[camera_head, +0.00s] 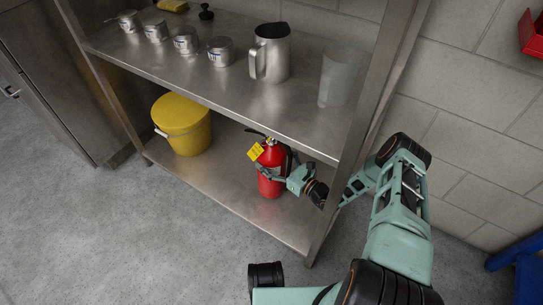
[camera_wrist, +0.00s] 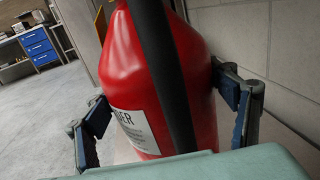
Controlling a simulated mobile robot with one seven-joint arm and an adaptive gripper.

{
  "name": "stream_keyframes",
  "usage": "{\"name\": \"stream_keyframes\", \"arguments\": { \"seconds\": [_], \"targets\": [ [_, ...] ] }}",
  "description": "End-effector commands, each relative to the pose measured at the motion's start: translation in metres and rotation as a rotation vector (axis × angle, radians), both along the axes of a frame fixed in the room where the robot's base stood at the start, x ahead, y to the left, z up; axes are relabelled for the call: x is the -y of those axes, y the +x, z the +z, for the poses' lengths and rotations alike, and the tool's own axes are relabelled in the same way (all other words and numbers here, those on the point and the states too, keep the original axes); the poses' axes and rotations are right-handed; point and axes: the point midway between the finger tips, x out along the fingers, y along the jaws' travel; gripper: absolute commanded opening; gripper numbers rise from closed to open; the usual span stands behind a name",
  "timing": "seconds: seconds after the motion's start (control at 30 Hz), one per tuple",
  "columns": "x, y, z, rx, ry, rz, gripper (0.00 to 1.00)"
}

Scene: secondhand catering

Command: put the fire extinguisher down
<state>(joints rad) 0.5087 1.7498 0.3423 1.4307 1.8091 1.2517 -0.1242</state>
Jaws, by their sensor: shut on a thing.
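A red fire extinguisher (camera_head: 271,172) with a yellow tag and a black hose is upright at the lower steel shelf, near its right end. My gripper (camera_head: 277,173) reaches it from the right and is shut around its body. In the wrist view the extinguisher (camera_wrist: 165,80) fills the middle, with a finger of my gripper (camera_wrist: 165,125) on each side. The lower shelf (camera_head: 222,188) shows bare metal around it. I cannot tell whether the extinguisher's base touches the shelf.
A yellow bucket (camera_head: 184,125) stands to the left on the lower shelf. The upper shelf (camera_head: 190,68) hangs close above and holds a steel jug (camera_head: 271,55), a clear jug (camera_head: 338,78) and several small pots. A shelf post (camera_head: 356,120) stands beside my arm.

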Motion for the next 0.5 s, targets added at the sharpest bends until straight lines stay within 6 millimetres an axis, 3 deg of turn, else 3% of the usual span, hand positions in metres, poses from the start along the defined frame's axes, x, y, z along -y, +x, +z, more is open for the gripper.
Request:
{"name": "stream_keyframes", "arguments": {
  "seconds": [0.17, 0.47, 0.5],
  "targets": [
    [-0.001, 0.003, -0.013, 0.016, 0.01, 0.0, 0.21],
    [-0.001, 0.003, -0.012, 0.016, 0.01, -0.001, 0.21],
    [0.0, -0.001, -0.021, 0.0, 0.0, 0.001, 0.81]
  ]
}}
